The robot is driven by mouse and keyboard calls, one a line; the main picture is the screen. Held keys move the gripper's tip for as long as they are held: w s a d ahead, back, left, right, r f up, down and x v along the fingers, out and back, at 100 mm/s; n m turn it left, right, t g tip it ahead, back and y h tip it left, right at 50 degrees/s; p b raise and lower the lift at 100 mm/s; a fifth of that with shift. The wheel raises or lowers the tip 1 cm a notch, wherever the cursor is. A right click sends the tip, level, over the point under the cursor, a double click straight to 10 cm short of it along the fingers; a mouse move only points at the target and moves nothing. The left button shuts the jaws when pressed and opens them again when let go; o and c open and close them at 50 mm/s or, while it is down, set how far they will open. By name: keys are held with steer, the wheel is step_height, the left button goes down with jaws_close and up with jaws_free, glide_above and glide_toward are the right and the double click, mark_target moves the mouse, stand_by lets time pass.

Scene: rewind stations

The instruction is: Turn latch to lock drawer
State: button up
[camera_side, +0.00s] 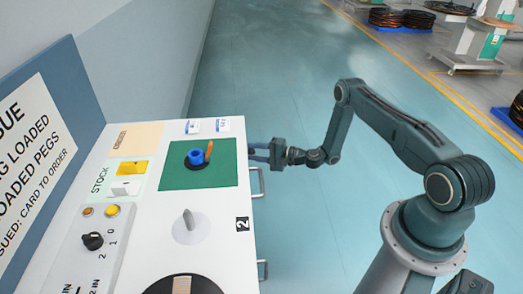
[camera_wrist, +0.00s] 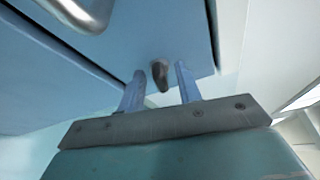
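A small dark latch knob (camera_wrist: 160,76) sticks out near the edge of a pale blue drawer front (camera_wrist: 175,30) in the wrist view. My gripper (camera_wrist: 160,72) is open, with one blue finger on each side of the knob and a visible gap on both sides. Nothing is gripped. A metal drawer handle (camera_wrist: 88,12) shows at upper left of the wrist view. In the side view my gripper (camera_side: 254,151) is at the right side of the white cabinet, just above a handle (camera_side: 258,182). The latch is hidden there.
The cabinet top (camera_side: 213,265) carries a green mat (camera_side: 222,178) with a blue spool (camera_side: 196,157) and orange peg (camera_side: 209,151), plus a grey lever (camera_side: 189,220). A second handle (camera_side: 263,270) sits lower on the side. Open floor (camera_side: 300,80) lies right of the cabinet.

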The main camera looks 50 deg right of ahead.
steer(key=shift+r, duration=0.1)
step_height(320, 180, up, 20)
stand_by(1.1)
stand_by(0.4)
steer(key=s+d+f+m+g+y, duration=0.1)
steer(key=s+d+f+m+g, duration=0.2)
steer(key=f, duration=0.4)
steer(key=s+d+f+m+g+y, duration=0.1)
steer(key=s+d+f+m+g, duration=0.2)
steer(key=s+d+f+m, duration=0.2)
step_height(320, 180, down, 2)
steer(key=d+m, duration=0.1)
steer(key=m, duration=0.2)
steer(key=shift+d+y, duration=0.4)
steer(key=shift+f, duration=0.1)
steer(key=x, duration=1.3)
steer(key=shift+a, duration=0.3)
steer(key=shift+w, duration=0.1)
